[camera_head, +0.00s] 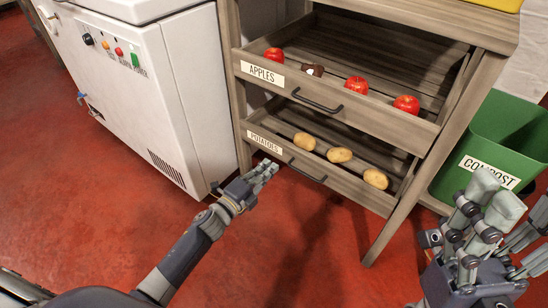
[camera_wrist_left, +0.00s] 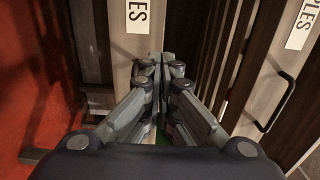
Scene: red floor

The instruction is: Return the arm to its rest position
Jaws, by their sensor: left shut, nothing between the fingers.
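My left gripper (camera_head: 268,168) is shut and empty. Its fingertips are in front of the lower drawer (camera_head: 340,186), just below the POTATOES label (camera_head: 264,143) and left of the dark handle (camera_head: 308,171). They look apart from the handle. My right gripper (camera_head: 492,205) is at the lower right, in front of the compost bin. Its finger gap is not clear to me.
The wooden rack's upper APPLES drawer (camera_head: 390,121) is pulled out with red apples (camera_head: 356,84) and a dark brown item (camera_head: 314,70). The lower drawer holds potatoes (camera_head: 339,155). A white machine (camera_head: 150,85) stands left, a green compost bin (camera_head: 508,128) right. The red floor in front is clear.

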